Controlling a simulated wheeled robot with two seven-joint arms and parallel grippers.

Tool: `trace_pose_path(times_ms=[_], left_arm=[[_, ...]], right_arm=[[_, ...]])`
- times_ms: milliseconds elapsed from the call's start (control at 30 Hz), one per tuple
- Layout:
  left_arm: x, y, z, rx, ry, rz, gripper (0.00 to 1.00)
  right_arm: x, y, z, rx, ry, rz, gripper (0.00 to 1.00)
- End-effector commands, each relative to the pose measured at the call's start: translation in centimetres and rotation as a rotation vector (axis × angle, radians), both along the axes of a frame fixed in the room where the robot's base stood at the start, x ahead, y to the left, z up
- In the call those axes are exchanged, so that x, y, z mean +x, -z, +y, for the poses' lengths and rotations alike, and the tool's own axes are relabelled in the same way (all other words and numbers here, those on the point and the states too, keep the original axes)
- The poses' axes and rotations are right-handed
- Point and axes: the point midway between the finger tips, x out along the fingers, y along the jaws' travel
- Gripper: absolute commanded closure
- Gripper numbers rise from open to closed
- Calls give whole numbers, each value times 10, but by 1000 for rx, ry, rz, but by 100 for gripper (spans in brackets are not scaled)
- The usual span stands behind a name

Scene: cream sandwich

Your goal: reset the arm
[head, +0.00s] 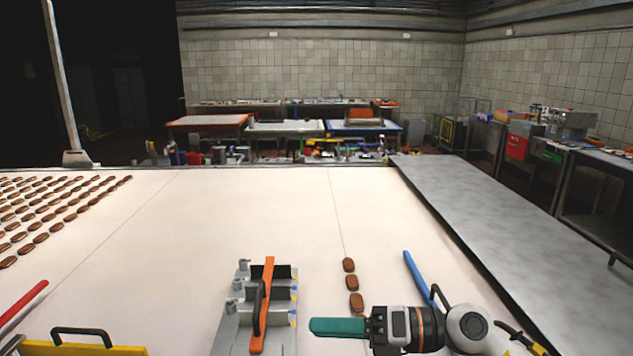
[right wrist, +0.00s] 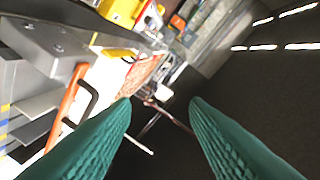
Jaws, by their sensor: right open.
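My right gripper (head: 322,327) is at the lower middle of the head view, pointing left, with teal fingers seen from the side. In the right wrist view the two ribbed teal fingers (right wrist: 160,104) stand well apart with nothing between them. The gripper is just right of a grey metal fixture (head: 228,330) with an orange bar (head: 262,300) and black handle. My left gripper is in neither view.
A short line of brown biscuits (head: 353,282) lies on the white table (head: 240,215) just beyond my right gripper. Many biscuits (head: 60,210) lie in rows at the left. A blue bar (head: 417,277) stands near my right arm. A grey metal surface (head: 490,205) runs along the right. The table's middle is clear.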

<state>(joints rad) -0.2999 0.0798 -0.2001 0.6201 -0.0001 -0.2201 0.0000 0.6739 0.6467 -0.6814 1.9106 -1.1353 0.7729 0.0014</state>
Motion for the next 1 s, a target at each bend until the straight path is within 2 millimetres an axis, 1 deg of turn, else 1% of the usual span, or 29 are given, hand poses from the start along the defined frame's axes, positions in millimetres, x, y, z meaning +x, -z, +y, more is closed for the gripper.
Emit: trace_pose_path(times_ms=[33,67,100,167,200,267,333,367,400,467,500,567,600,667,700,767,800,867,900,967,1000], left_arm=[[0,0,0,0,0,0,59],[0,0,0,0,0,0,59],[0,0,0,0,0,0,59],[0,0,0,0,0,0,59],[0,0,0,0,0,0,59],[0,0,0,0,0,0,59],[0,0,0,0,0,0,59],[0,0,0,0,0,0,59],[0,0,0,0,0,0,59],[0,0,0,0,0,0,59],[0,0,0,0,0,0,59],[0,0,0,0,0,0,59],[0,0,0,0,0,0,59],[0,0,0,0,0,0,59],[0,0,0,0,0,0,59],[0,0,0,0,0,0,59],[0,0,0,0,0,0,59],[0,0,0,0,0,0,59],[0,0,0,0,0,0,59],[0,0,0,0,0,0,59],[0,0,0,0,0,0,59]], right_arm=[[-3,-10,6,143,50,65,59],[-2,-18,6,228,87,106,59],[1,-26,3,339,142,166,59],[7,-34,-6,495,235,264,59],[13,-36,-15,593,304,335,59],[21,-33,-33,731,414,451,59],[30,-20,-57,872,554,595,59],[33,-11,-68,928,618,661,59],[35,4,-84,995,706,751,59],[35,31,-106,1082,845,891,59],[32,53,-120,1131,941,987,59],[21,88,-140,1187,1090,1136,59],[10,113,-151,1215,1191,1236,59],[-13,150,-165,1238,1344,1388,59],[-29,171,-171,1242,1435,1480,59],[-55,199,-178,1234,1559,1601,59],[-71,214,-181,1222,1631,1673,59],[-95,232,-184,1199,1726,1766,59],[-110,242,-184,1180,1782,1823,59],[-132,254,-185,1150,1860,1900,59],[-146,261,-185,1126,1908,1950,59]])
